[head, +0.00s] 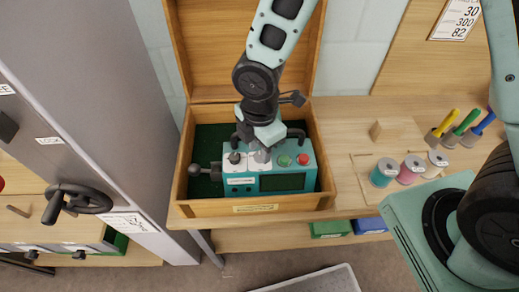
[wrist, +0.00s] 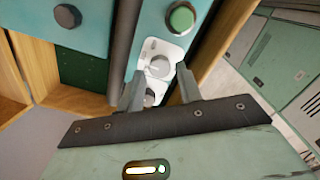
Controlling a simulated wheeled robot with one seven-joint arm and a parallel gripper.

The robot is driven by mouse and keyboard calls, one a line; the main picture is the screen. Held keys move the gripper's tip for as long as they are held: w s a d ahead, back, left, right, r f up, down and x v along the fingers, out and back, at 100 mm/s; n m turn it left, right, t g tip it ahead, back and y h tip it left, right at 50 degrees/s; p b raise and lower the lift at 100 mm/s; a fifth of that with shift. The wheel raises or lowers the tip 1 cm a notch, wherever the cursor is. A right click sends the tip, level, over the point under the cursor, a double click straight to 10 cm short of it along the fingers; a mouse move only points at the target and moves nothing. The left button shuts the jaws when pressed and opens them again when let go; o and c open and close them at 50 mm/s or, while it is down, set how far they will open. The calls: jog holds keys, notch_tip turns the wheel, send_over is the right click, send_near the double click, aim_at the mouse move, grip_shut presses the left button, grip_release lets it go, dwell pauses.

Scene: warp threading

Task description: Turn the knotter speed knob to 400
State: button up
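The teal knotter (head: 240,189) sits in an open wooden box, with a dark display on its front. Its white top panel carries two round knobs; the left knob (head: 234,157) is clear of my gripper. My gripper (head: 260,153) points down at the other knob, which it partly covers in the head view. In the wrist view my gripper (wrist: 161,70) has its fingers apart, on either side of the grey knob (wrist: 158,66). Contact cannot be told. A second knob (wrist: 150,98) shows lower between the fingers. Knob markings are too small to read, so which one is speed is unclear.
A green button (head: 284,160) and a red button (head: 303,159) sit right of the knobs. Dark handles flank the panel. The wooden box (head: 328,170) walls surround the knotter. Thread spools (head: 384,172) stand right, and a card (head: 457,18) reads 30, 300, 82.

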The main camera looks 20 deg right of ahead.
jog(key=shift+f, duration=0.75)
jog(key=c, duration=0.7)
jog(key=shift+m, duration=0.4)
jog(key=m+b, duration=0.1)
jog(key=m, duration=0.3)
jog(key=shift+b, duration=0.3)
jog(key=m+b, duration=0.1)
jog(key=m, duration=0.4)
